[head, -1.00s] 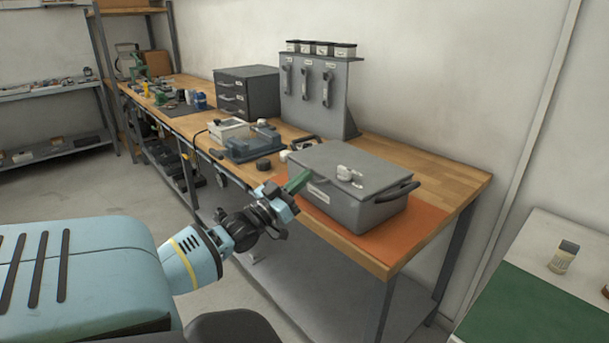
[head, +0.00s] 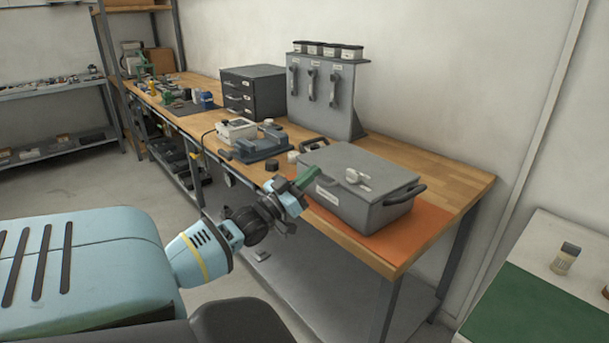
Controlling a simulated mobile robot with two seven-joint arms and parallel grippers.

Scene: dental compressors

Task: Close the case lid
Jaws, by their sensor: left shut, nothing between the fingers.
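The grey case (head: 358,208) stands on an orange mat (head: 418,238) near the right end of the wooden workbench. Its lid (head: 385,178) lies flat over the box and looks down. A small pale object with a dark part (head: 357,177) is on top of the lid. My left gripper (head: 308,178) is at the case's left front corner, its green fingers shut and empty, close to the lid edge; I cannot tell if they touch it. My right gripper is not in view.
Behind the case stand a grey panel with handled tools (head: 345,100) and a dark drawer unit (head: 252,92). A blue-grey tray device (head: 262,146) and small parts lie left of the case. The bench's right end is clear. A table with a green mat (head: 530,305) is at lower right.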

